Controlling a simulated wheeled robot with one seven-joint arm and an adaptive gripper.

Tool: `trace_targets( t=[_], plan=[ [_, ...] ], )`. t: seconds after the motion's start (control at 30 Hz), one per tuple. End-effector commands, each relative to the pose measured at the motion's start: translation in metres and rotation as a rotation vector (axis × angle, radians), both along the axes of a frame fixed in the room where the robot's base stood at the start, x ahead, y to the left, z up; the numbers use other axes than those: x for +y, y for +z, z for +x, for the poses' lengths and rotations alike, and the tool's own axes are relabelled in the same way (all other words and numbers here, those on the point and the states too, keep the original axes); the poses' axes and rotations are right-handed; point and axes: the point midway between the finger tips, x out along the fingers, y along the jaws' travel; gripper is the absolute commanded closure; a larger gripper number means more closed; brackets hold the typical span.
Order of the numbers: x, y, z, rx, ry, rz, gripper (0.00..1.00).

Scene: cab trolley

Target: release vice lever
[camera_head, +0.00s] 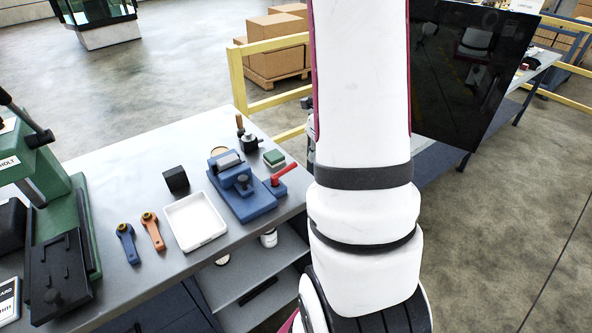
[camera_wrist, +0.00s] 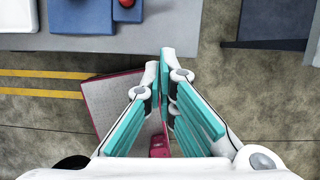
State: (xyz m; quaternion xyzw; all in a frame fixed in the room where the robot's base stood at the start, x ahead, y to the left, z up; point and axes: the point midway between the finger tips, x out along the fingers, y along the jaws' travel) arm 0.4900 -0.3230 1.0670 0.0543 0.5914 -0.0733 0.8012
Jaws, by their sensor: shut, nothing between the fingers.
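The blue vice (camera_head: 240,188) sits on the grey workbench near its right edge. Its red lever (camera_head: 285,172) sticks out on the vice's right side, tilted up to the right. In the wrist view, a blue part of the vice (camera_wrist: 126,15) and the round red end of the lever (camera_wrist: 127,3) show at the top edge, cut off by the frame. My gripper (camera_wrist: 166,68), with teal finger pads, is shut and empty. It points past the bench edge, over the floor side, apart from the lever.
A white tray (camera_head: 195,221), a black block (camera_head: 176,179), a blue handle (camera_head: 127,243) and an orange handle (camera_head: 153,231) lie left of the vice. A green press (camera_head: 62,230) stands at far left. A green-topped block (camera_head: 274,158) lies behind the lever. A yellow rail (camera_head: 268,102) stands beyond.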

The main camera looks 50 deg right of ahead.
Motion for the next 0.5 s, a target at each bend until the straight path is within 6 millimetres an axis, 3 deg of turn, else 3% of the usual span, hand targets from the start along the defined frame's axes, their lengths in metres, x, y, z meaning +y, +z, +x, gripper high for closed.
trace_targets(
  t=[0.23,0.5],
  plan=[
    [0.000,-0.016,0.004,0.003,0.001,0.002,1.00],
    [-0.003,-0.062,0.018,0.002,0.000,0.004,1.00]
  ],
)
